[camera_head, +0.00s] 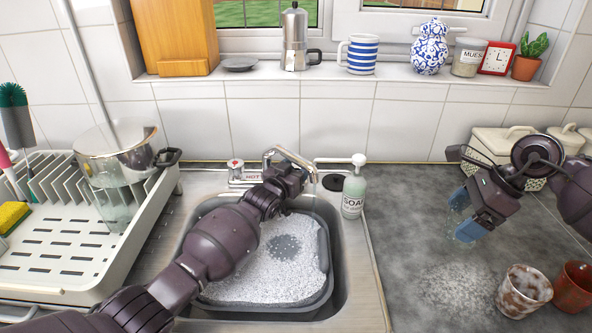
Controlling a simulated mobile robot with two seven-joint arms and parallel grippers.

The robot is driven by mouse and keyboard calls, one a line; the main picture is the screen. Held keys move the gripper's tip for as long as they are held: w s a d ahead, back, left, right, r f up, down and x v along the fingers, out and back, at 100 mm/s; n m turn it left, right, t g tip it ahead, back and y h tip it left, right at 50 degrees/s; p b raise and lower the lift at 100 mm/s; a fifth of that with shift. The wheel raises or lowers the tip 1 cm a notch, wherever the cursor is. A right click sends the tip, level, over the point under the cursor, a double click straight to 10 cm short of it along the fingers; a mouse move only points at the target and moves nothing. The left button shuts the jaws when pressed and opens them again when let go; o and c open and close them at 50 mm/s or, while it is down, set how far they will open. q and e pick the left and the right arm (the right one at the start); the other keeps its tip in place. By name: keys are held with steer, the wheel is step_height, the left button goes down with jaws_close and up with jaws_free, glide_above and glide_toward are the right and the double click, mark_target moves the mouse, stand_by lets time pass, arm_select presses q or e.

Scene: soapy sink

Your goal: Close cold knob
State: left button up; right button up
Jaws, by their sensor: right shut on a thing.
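The tap (291,156) stands behind the sink. A knob (235,167) with a red mark is at its left, beside the word HOT. I cannot make out the cold knob; my left gripper and wrist cover the area at the right of the tap base. My left gripper (288,180) is at the tap, its fingers mostly hidden, so I cannot tell whether it is open or shut.
A grey basin (328,285) of foamy water fills the sink. The soap bottle (353,192) stands close to the right of the tap. A dish rack (120,262) is at the left. Two dirty cups, one white (524,293) and one red (574,289), stand at the front right.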

arm_select(q)
steer(key=shift+r, duration=0.1)
arm_select(e)
steer(key=shift+f, duration=0.15)
arm_select(q)
steer(key=o, duration=0.9)
steer(key=shift+s+a, duration=0.15)
arm_select(e)
steer(key=shift+r, duration=0.4)
arm_select(q)
steer(key=shift+p+v, duration=4.8)
steer(key=shift+v, duration=1)
arm_select(e)
step_height(320, 180, up, 11)
steer(key=shift+r+t, duration=0.2)
steer(key=shift+t, duration=0.1)
arm_select(q)
steer(key=shift+a, duration=0.15)
arm_select(e)
steer(key=shift+s, duration=0.1)
